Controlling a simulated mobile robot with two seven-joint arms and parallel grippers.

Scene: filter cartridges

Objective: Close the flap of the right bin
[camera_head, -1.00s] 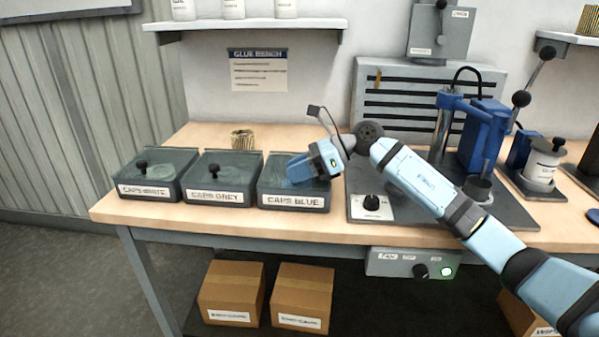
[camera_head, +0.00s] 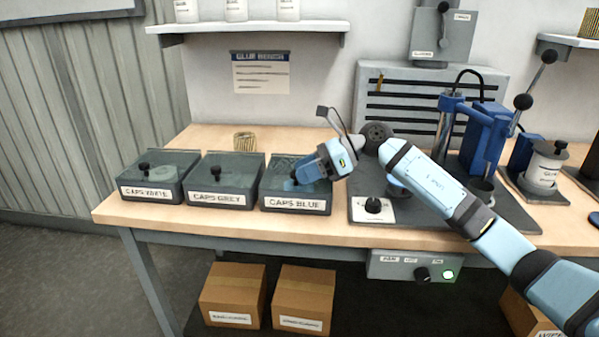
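The right bin (camera_head: 270,205), dark with the label CAPS BLUE, stands on the bench at the right end of a row of three. Its flap (camera_head: 282,166) is a dark translucent lid that appears to lie down over the bin, much like the other two lids. My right gripper (camera_head: 297,178) is over the front right part of this flap, pointing down and left. It hides part of the lid and most of its knob. I cannot tell whether its fingers touch the flap or are open or shut. My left gripper is not in view.
The CAPS GREY bin (camera_head: 218,198) and CAPS WHITE bin (camera_head: 150,192) stand to the left with lids down and black knobs. A ribbed ring (camera_head: 243,141) is behind. The bench front is clear.

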